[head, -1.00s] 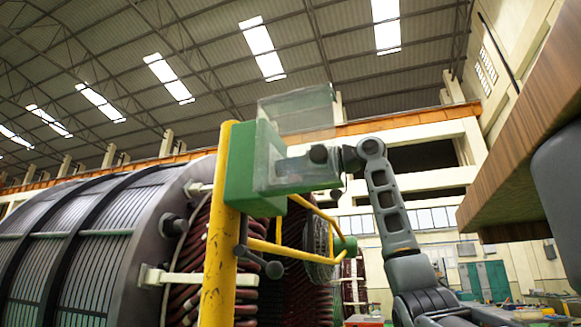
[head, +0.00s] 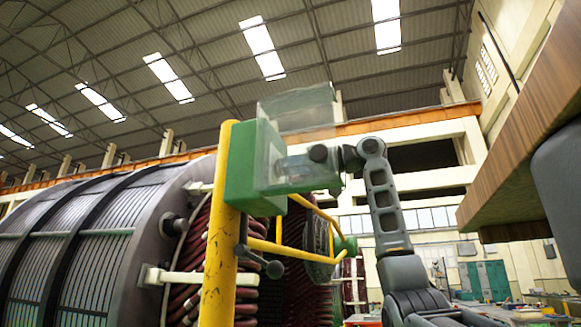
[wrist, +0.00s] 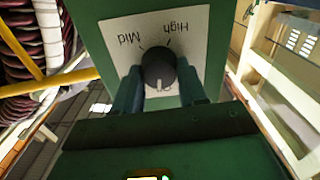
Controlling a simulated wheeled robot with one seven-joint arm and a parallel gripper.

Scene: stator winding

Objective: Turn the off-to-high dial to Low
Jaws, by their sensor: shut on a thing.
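The dial (wrist: 158,65) is a round black knob on a white label plate (wrist: 205,30) on the green box (wrist: 95,40). The plate shows "Mid" and "High" upside down in the wrist view. A pale mark on the knob points down in that view, away from both words. My gripper is shut on the dial, one finger on each side. In the head view the green box (head: 240,175) tops a yellow post, and my gripper (head: 290,168) reaches it from the right, seen through a clear cover.
The clear cover (head: 296,112) stands raised on the green box, above and around my gripper. The yellow post (head: 219,260) and yellow rails (head: 290,250) are close below. The large stator (head: 90,240) fills the left. A wooden edge (head: 525,140) overhangs at right.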

